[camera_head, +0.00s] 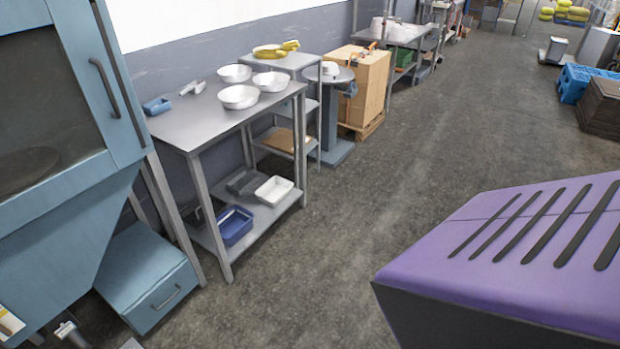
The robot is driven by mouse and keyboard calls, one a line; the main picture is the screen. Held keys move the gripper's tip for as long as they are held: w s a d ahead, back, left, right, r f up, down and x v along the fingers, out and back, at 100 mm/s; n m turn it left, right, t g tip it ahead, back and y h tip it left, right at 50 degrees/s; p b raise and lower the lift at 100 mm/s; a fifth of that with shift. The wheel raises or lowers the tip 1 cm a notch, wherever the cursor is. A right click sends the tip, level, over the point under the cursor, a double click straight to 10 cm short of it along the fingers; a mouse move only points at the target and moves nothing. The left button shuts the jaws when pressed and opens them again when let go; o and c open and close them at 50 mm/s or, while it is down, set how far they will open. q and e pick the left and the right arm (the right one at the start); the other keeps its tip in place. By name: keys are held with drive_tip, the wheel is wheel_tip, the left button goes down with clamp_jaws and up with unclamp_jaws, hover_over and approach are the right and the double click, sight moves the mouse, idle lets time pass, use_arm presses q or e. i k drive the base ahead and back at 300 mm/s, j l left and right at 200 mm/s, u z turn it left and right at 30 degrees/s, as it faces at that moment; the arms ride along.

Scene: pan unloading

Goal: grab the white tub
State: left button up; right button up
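A white rectangular tub (274,191) sits upright on the lower shelf (262,222) of the steel table (205,117). It looks empty. A dark grey tray (244,183) is just left of it and a blue tub (235,226) is to its lower left, on the same shelf. The table top and its near right leg stand above and beside the white tub. Neither of my grippers can be made out in the head view.
Round white pans (239,97) and a small blue tray (156,106) are on the table top. A blue cabinet (150,275) stands at the left. A wooden crate (366,80) is behind. The floor (330,225) right of the table is clear.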

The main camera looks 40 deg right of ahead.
sight(276, 189)
drive_tip(key=z, duration=1.15)
drive_tip(key=i+l+u, duration=0.1)
drive_tip(key=i+l, duration=0.15)
drive_tip(key=i, duration=0.3)
drive_tip(key=i+l, duration=0.25)
drive_tip(key=i, duration=0.3)
drive_tip(key=i+l+u, duration=0.15)
drive_tip(key=i+l, duration=0.15)
drive_tip(key=i, duration=0.25)
drive_tip(key=i+l, duration=0.35)
drive_tip(key=i, duration=0.2)
drive_tip(key=i+l+u, duration=0.15)
drive_tip(key=i+l, duration=0.2)
drive_tip(key=i, duration=0.2)
